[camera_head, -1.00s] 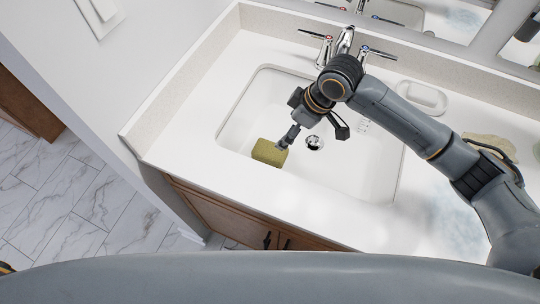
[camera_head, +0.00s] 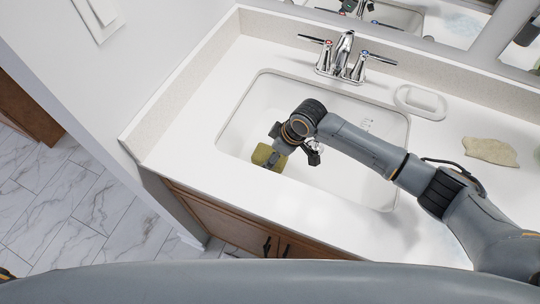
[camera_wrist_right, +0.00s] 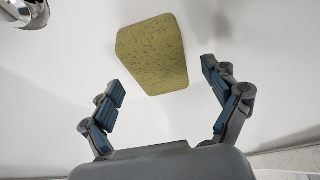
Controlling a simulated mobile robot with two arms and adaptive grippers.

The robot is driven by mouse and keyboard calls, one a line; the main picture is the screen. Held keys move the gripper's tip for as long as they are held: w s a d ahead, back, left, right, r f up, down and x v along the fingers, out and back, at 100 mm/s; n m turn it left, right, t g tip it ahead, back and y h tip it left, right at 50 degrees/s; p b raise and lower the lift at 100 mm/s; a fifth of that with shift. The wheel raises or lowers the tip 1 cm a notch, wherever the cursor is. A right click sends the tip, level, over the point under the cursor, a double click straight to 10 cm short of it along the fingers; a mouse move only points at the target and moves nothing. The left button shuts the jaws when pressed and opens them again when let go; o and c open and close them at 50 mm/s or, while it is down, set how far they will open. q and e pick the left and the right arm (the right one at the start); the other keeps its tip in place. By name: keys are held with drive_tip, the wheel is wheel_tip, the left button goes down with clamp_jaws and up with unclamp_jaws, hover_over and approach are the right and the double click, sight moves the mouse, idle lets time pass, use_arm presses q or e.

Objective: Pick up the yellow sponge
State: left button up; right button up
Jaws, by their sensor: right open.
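The yellow sponge (camera_head: 264,155) lies in the left part of the white sink basin (camera_head: 340,180), partly hidden by my right gripper (camera_head: 291,155) in the head view. In the right wrist view the speckled sponge (camera_wrist_right: 153,56) is between and just beyond the two blue-padded fingertips of my right gripper (camera_wrist_right: 164,80). The fingers are spread wide, with a gap on both sides of the sponge, and they hold nothing. My left gripper is not in view.
A chrome faucet (camera_head: 343,55) stands behind the basin. A white soap dish (camera_head: 421,101) and a beige, flat object (camera_head: 491,151) are on the counter (camera_head: 280,208) to the right. A wall rises at the left, and the front-left counter is clear.

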drive_tip(key=shift+x, duration=1.05)
drive_tip(key=shift+f, duration=0.2)
drive_tip(key=c, duration=1)
